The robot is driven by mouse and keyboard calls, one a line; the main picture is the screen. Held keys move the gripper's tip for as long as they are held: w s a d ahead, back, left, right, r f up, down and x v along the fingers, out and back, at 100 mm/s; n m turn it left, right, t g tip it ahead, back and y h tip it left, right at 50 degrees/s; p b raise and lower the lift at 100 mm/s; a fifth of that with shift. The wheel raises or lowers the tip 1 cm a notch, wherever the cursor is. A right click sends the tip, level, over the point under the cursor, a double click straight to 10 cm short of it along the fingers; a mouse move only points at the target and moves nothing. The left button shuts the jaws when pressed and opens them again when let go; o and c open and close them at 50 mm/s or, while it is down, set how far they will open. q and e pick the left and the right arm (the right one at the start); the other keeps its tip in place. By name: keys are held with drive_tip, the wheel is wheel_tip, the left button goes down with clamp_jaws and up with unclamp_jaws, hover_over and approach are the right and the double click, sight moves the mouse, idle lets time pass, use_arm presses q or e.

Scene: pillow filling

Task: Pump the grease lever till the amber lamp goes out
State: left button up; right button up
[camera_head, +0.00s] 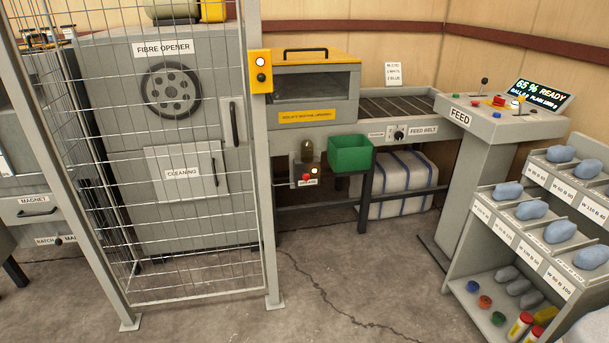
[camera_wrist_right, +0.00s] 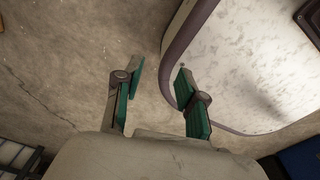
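A small grey unit (camera_head: 305,174) sits under the machine by the fence post, with a dark dome on top and a red knob (camera_head: 306,177) on its front. A small pale spot beside the knob may be a lamp; its colour and whether it is lit are too small to tell. The label below is not readable, and I cannot make out a grease lever for certain. My right gripper (camera_wrist_right: 160,68) shows in the right wrist view, fingers apart and empty, above the floor near a pale rounded panel (camera_wrist_right: 245,60).
A green bin (camera_head: 350,154) hangs right of the unit. A mesh fence (camera_head: 190,120) stands before the fibre opener at left. The feed console (camera_head: 495,112) and a rack of blue bundles (camera_head: 530,210) stand at right. The middle floor (camera_head: 340,290) is clear.

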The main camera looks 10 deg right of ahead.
drive_tip(key=shift+c, duration=0.2)
clamp_jaws()
idle(1.2)
